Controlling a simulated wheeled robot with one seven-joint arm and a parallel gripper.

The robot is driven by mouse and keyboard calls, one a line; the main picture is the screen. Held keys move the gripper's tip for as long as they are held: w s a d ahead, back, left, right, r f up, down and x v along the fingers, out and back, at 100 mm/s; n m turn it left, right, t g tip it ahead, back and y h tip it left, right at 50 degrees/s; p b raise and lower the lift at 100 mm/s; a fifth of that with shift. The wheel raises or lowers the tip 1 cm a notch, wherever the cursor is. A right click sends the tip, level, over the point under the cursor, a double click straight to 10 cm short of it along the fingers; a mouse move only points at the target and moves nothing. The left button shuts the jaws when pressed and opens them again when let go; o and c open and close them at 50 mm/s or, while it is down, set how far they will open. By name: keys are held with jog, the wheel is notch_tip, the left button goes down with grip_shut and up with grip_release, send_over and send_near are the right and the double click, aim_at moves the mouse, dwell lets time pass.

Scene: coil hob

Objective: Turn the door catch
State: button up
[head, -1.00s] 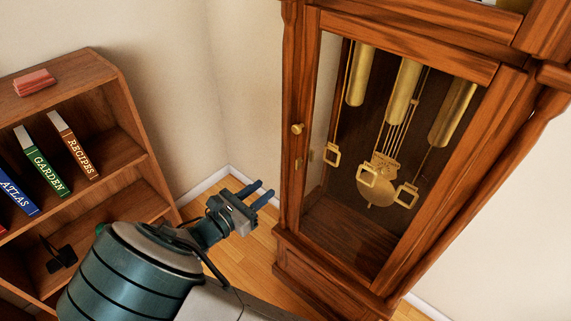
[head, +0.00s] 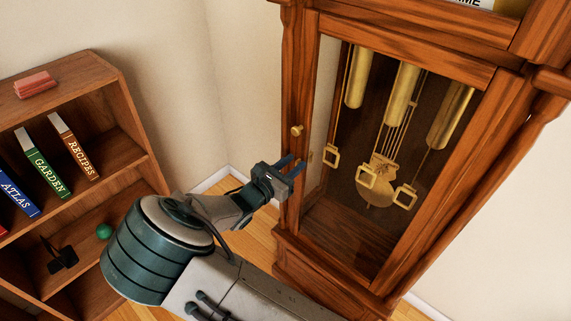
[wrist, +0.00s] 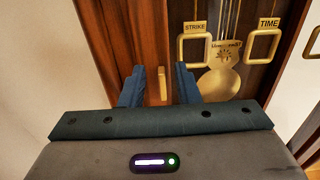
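The door catch (wrist: 162,84) is a small upright brass tab on the wooden door frame of a tall clock. In the wrist view it stands between my two blue fingertips, with a gap on each side. My gripper (wrist: 159,84) is open and empty. In the head view my gripper (head: 296,166) is at the left edge of the clock door (head: 309,90), just below the round brass knob (head: 297,131). There the fingers hide most or all of the catch. I cannot tell exactly how far the fingertips are from the wood.
Behind the clock's glass hang brass weights (head: 402,92) and a pendulum (head: 376,190). Pull rings labelled STRIKE (wrist: 194,49) and TIME (wrist: 262,45) show in the wrist view. A bookshelf (head: 128,115) stands at the left. Bare floor shows between shelf and clock.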

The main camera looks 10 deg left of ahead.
grip_shut()
jog(key=shift+m, duration=0.3)
jog(key=m+b, duration=0.5)
jog(key=b, duration=0.1)
jog(key=d+f+m+b, duration=0.1)
jog(key=m+b, duration=1.1)
jog(key=shift+s+d+f, duration=0.2)
jog(key=shift+s+f, duration=0.1)
jog(key=shift+s, duration=0.1)
jog(key=shift+m, duration=0.3)
jog(key=shift+r, duration=0.1)
